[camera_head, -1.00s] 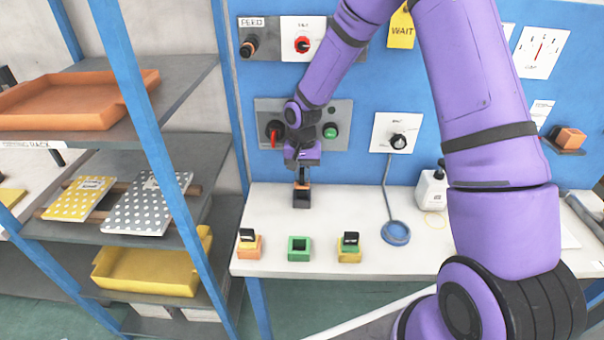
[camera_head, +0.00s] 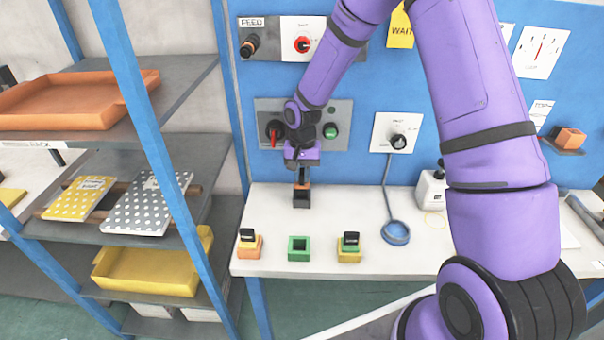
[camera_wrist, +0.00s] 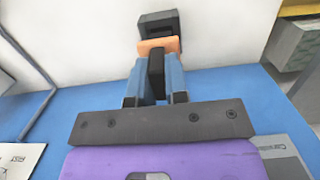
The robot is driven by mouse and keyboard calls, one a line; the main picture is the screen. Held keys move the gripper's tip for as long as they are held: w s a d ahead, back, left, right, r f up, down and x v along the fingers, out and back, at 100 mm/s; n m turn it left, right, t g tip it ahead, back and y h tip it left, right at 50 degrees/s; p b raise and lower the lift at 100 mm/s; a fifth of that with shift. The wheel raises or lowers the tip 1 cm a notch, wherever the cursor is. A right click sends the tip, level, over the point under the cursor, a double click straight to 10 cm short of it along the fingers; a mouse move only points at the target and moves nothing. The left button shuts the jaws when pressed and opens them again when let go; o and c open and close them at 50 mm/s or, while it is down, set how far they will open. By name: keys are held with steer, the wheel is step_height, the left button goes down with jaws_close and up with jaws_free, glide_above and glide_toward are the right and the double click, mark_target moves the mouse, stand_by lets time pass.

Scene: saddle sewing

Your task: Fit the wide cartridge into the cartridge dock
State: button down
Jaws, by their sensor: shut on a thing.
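My gripper (camera_head: 301,178) points down over the back of the white table and is shut on the wide cartridge. The cartridge (camera_head: 302,186) shows as an orange block; the wrist view shows its orange body (camera_wrist: 158,45) with a black grip piece between my fingers (camera_wrist: 157,85). A dark open box, which looks like the cartridge dock (camera_head: 301,201), stands on the table just below it. In the wrist view the dock (camera_wrist: 158,18) lies right beyond the orange body. I cannot tell whether they touch or how well they line up.
The blue panel with knobs (camera_head: 360,105) rises behind.

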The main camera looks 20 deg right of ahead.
mark_target(302, 184)
steer(key=shift+f, duration=1.95)
steer(key=c, duration=1.1)
jaws_free()
steer(key=shift+o, duration=0.2)
steer(key=shift+r, duration=0.1)
steer(key=r, duration=0.5)
steer(key=w+r, duration=0.1)
steer(key=r, duration=0.1)
steer(key=shift+d+r, duration=0.15)
steer(key=shift+s, duration=0.1)
